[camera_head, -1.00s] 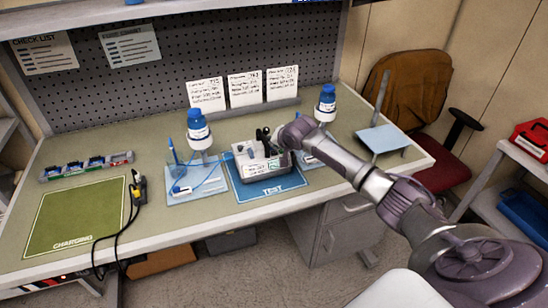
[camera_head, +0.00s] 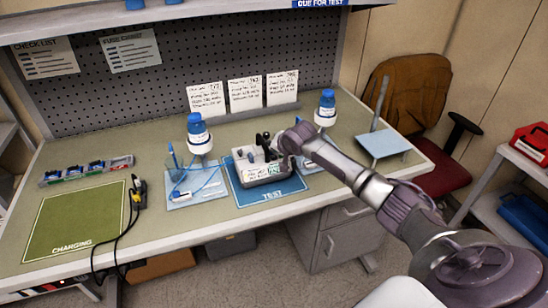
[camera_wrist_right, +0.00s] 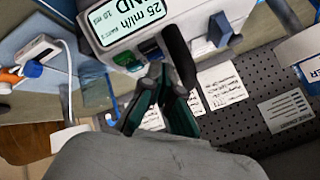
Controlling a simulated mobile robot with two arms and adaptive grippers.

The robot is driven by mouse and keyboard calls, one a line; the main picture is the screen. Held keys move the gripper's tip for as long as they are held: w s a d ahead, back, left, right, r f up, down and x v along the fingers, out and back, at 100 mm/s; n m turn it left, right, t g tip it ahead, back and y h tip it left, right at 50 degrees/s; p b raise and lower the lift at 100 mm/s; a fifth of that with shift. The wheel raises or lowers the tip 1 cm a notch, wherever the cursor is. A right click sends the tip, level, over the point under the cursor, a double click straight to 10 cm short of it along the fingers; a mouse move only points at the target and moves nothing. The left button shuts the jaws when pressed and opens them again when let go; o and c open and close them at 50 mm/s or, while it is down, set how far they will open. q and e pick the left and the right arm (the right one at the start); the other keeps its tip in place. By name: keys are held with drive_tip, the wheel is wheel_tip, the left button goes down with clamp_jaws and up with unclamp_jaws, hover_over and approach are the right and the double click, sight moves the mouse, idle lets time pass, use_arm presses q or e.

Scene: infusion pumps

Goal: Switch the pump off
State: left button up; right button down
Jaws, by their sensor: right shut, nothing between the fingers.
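The infusion pump (camera_head: 264,174) is a pale box with a lit display, standing on the blue TEST mat (camera_head: 268,194). In the right wrist view the pump's face (camera_wrist_right: 190,15) fills the top. Its screen (camera_wrist_right: 122,15) shows "25 ml/h" and other text cut off by the frame. Small green and dark keys (camera_wrist_right: 137,54) sit beside the screen. My right gripper (camera_head: 266,143) is at the pump's top. In the wrist view its green-and-black fingers (camera_wrist_right: 160,76) are shut and empty, close to the keys and a black bar (camera_wrist_right: 180,55). I cannot tell whether they touch. My left gripper is not in view.
Blue-capped bottles stand left (camera_head: 198,138) and right (camera_head: 325,108) of the pump, above pale trays. A green CHARGING mat (camera_head: 72,222) and black cables (camera_head: 130,222) lie left. Cards (camera_head: 245,93) stand behind. A small pale stand (camera_head: 383,143) is at the right.

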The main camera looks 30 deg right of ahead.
sight(275, 158)
idle(0.4)
drive_tip(key=shift+f, duration=0.45)
drive_tip(key=shift+f, duration=0.5)
idle(0.7)
drive_tip(key=shift+r+p, duration=0.95)
wheel_tip(275, 158, up, 5)
drive_tip(key=p, duration=0.5)
